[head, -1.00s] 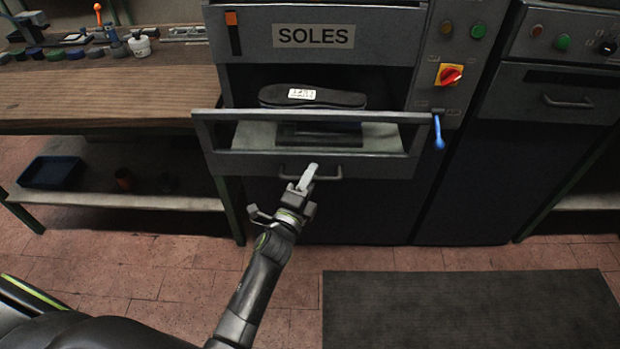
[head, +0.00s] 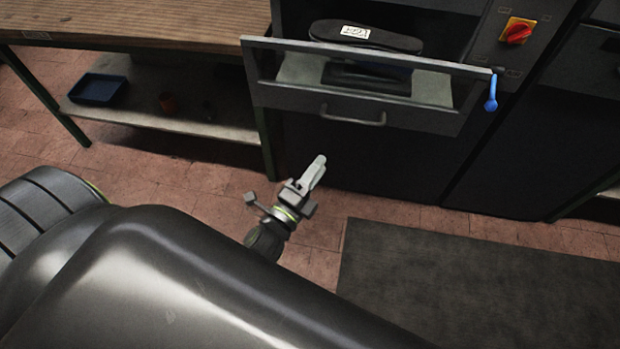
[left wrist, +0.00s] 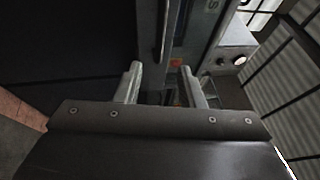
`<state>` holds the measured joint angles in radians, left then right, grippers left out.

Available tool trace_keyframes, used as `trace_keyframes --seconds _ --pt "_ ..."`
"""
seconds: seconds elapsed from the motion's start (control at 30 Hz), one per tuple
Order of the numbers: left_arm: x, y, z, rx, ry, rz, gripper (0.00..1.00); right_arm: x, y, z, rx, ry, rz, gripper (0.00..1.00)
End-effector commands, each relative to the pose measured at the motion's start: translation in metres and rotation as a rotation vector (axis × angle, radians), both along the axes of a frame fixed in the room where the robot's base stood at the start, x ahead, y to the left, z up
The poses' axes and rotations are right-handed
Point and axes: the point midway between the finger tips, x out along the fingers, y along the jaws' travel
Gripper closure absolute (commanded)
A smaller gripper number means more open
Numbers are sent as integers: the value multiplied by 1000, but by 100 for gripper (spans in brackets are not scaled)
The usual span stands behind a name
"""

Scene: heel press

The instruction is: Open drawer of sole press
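The sole press (head: 385,165) is a dark cabinet. Its drawer front (head: 300,100) is a grey panel with a bar handle (head: 353,120), below an open framed gap. A light tray surface and a dark block (head: 367,78) show behind the frame. A blue lever (head: 491,92) hangs at the frame's right end. How far out the drawer stands is hard to tell. My left gripper (head: 316,170) is below and left of the handle in the head view, apart from it. In the left wrist view its fingers (left wrist: 160,85) are spread and nothing is held. My right gripper is out of view.
A black sole (head: 366,38) with a white label lies above the frame. A red rotary switch (head: 518,32) is at the right. A wooden bench (head: 120,28) with a lower shelf and a blue tray (head: 97,89) stands left. A dark mat (head: 470,285) covers floor at the front right.

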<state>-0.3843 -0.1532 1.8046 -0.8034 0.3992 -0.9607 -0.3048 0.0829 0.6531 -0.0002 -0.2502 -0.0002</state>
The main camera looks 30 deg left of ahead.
Motion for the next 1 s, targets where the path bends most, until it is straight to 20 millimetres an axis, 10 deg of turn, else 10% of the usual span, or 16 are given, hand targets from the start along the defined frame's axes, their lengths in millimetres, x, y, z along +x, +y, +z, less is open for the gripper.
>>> trace_keyframes --seconds 1.0 --pt "-23 3 -4 0 0 0 64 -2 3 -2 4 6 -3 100"
